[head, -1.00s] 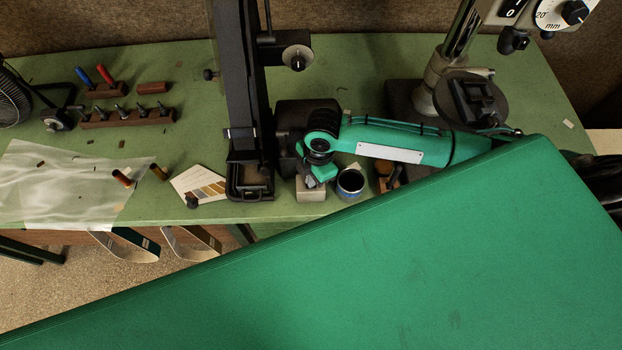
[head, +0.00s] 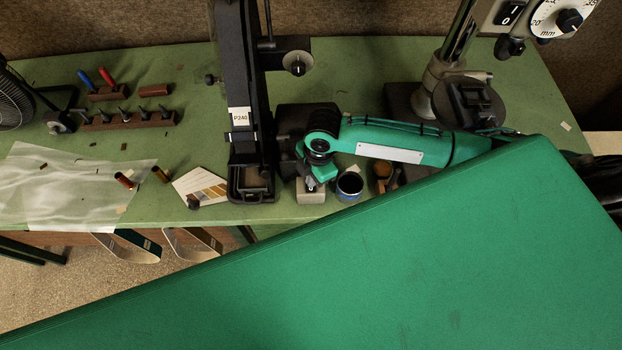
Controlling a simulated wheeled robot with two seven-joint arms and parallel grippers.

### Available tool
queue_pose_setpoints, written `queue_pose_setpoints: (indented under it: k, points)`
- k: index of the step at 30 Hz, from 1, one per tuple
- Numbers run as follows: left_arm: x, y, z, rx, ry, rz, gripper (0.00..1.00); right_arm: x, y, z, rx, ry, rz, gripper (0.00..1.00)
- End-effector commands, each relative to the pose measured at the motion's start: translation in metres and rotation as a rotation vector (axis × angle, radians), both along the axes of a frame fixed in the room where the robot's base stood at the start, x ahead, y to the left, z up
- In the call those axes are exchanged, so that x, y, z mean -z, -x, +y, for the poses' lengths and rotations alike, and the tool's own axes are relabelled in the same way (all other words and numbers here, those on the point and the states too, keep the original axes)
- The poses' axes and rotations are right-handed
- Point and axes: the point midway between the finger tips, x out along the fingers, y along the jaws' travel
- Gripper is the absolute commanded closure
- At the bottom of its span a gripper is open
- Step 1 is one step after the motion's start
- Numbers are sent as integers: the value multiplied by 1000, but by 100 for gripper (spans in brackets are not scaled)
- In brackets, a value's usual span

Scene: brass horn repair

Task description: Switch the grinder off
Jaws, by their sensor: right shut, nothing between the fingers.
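The grinder (head: 240,85) is a tall black belt machine at the middle back of the green bench, with a black belt and a white P240 label near its lower end. A small pale box (head: 312,197) sits on the bench just right of the grinder's foot. My right gripper (head: 311,187) is shut and empty, pointing down at the top of this box. The gripper hides part of the box top, so I cannot tell whether it touches it or how any switch there is set. My left gripper is not in view.
A dark blue cup (head: 350,186) stands close right of the box. A drill press (head: 440,85) stands at the back right. A colour card (head: 200,185), a clear sheet (head: 70,187), a fan (head: 14,100) and a tool block (head: 128,119) are to the left. A large green surface hides the lower right.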

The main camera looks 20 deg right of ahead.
Motion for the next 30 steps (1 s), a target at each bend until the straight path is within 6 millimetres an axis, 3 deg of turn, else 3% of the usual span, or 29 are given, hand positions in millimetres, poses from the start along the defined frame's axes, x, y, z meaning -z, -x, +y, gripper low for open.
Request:
queue_pose_setpoints:
  k: [18,30]
  points:
    - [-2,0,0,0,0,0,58,-48,0,0,0,-1,0,100]
    - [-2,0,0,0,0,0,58,-49,0,0,0,-1,1,100]
